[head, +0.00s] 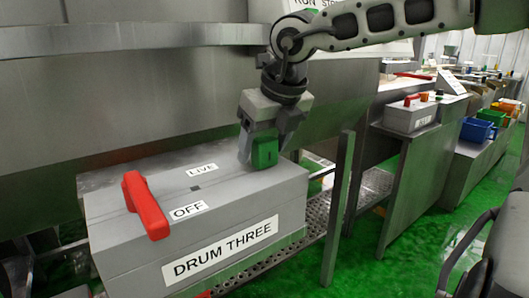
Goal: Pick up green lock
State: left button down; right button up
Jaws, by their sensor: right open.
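The green lock (265,154) is a small block at the back right of the top of the grey box labelled DRUM THREE (278,200). My right gripper (263,148) comes down over it from above, with one finger to the left of the lock and the other to its right. The gripper is open. The lock's upper part is hidden by the gripper, and I cannot tell whether the fingers touch it. I do not make out my left gripper.
A red handle (146,206) stands up from the box top beside the OFF label, left of the gripper. A metal post (338,210) stands right of the box. Another grey box with a red handle (410,115) is farther back. Green floor (395,255) shows at right.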

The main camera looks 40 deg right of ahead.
jog(key=shift+f, duration=0.15)
jog(key=shift+c, duration=0.3)
jog(key=c, duration=1.1)
jog(key=shift+o, duration=0.2)
